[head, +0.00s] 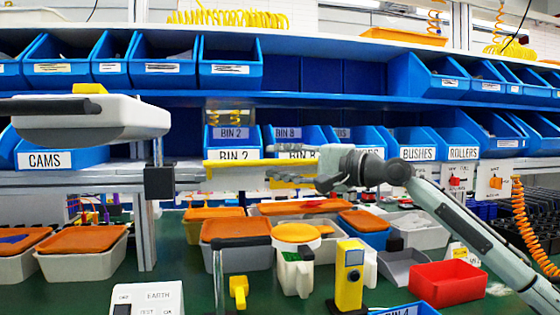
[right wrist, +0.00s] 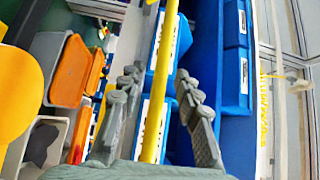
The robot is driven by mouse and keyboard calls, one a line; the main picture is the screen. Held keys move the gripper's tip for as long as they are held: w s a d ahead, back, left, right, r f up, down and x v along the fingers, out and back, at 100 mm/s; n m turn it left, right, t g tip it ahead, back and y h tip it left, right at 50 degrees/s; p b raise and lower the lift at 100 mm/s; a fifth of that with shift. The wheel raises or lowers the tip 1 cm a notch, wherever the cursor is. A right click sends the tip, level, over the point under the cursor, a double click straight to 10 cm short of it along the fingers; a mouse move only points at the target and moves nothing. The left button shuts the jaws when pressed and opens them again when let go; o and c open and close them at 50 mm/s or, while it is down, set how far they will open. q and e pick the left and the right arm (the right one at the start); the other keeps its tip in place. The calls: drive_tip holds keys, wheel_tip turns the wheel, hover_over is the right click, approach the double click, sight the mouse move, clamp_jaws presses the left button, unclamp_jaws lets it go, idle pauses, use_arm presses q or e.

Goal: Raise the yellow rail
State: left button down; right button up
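The yellow rail (head: 232,173) runs level in the head view, just in front of the blue bins on the lower shelf. In the right wrist view the rail (right wrist: 163,70) passes lengthwise between the fingers. My right gripper (head: 322,166) is at the right end of the visible rail, its arm coming in from the right. In the right wrist view my right gripper (right wrist: 159,78) has its fingers spread on both sides of the rail, with gaps visible. My left gripper is not in view.
Blue bins, such as the CAMS bin (head: 60,158), line the shelves behind. Lidded orange boxes (head: 236,231), a yellow switch box (head: 350,275) and a red bin (head: 447,284) stand on the green bench below. A white device (head: 90,122) hangs at the upper left.

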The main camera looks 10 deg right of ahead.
clamp_jaws()
drive_tip(key=shift+w+r+m, duration=0.1)
drive_tip(key=shift+r+m, duration=0.1)
drive_tip(key=shift+m, duration=0.1)
idle(0.7)
drive_tip(key=shift+r, duration=0.1)
drive_tip(key=shift+w+r+m+g+h, duration=0.35)
drive_tip(key=shift+w+m+g+h, duration=0.3)
drive_tip(key=shift+m+g, duration=0.35)
drive_tip(key=shift+w+r+m+g+h, duration=0.3)
drive_tip(key=shift+w+m+g+h, duration=0.4)
drive_tip(key=shift+g, duration=0.4)
drive_tip(key=shift+s, duration=0.1)
